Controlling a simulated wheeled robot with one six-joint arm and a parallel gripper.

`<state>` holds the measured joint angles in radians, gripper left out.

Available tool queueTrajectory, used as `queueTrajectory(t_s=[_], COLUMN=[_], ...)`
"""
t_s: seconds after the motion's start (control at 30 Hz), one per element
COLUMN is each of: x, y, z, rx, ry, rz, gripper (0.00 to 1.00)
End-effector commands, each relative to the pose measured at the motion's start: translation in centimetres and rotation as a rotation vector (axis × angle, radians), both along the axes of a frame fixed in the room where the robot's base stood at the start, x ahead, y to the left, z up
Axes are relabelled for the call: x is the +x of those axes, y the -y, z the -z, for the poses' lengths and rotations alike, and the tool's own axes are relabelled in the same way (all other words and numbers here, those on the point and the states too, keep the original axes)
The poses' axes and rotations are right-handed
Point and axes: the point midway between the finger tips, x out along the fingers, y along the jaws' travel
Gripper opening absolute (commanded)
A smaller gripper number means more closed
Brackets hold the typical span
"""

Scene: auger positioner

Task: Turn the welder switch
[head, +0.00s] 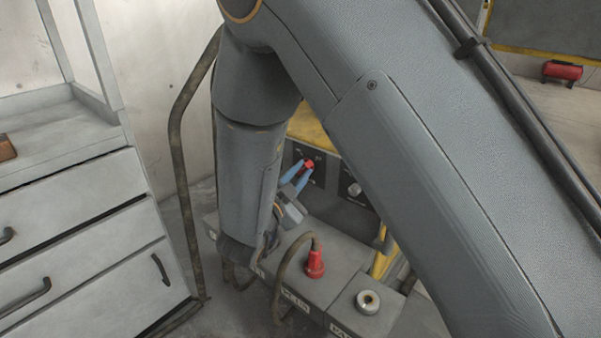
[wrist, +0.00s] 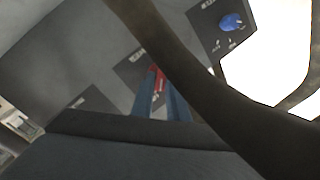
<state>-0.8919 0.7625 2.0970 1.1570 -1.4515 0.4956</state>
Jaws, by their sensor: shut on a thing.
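The welder (head: 312,128) is a yellow-topped machine with dark front panels, largely hidden behind my arm in the head view. A red switch knob (head: 309,163) sits on its dark panel. My gripper (head: 301,170) has blue fingers that reach up to this knob and are shut on it, one on either side. In the wrist view the red knob (wrist: 158,78) shows between the blue fingers (wrist: 159,92). How far the knob is turned cannot be told.
Below are a red plug (head: 315,262) with a cable and a round socket (head: 367,301). A thick cable crosses close in the wrist view (wrist: 185,70). A grey drawer cabinet (head: 85,235) stands left.

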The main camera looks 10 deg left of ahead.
Motion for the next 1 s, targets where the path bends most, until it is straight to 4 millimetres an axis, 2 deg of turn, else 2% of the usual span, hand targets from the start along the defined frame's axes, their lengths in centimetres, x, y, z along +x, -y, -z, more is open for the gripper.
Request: queueTrajectory(t_s=[0.37,1.0], x=[-0.1,0.1], y=[0.0,-0.4], z=[-0.7,-1.2], rx=[-0.149,-0.622], ry=[-0.088,-0.362], rz=[0.002,0.002], gripper=[0.00,0.00])
